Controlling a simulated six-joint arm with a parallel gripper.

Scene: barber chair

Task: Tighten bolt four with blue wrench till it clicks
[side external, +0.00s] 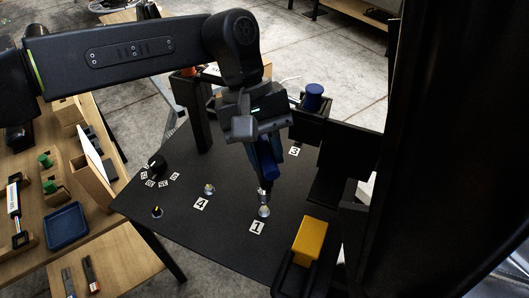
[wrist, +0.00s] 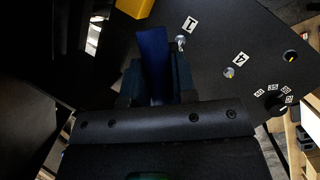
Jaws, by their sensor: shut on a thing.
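My gripper (side external: 262,145) is shut on the blue wrench (side external: 268,168), which points down toward the black table. The wrench's silver lower end appears right above or on the bolt (side external: 264,211) by label 1; I cannot tell whether they touch. Bolt four (side external: 209,189) stands to the left, by label 4 (side external: 201,204), with nothing on it. In the wrist view, the wrench's blue handle (wrist: 153,52) rises between the fingers, and bolt four (wrist: 229,73) is to the right. The wrench's tip is hidden there.
A dial (side external: 155,166) with number labels and a small knob (side external: 157,212) are on the table's left. A yellow block (side external: 313,240) stands at front right. A blue-topped piece (side external: 314,93) sits in a black holder behind. Label 3 (side external: 294,152) is at the back.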

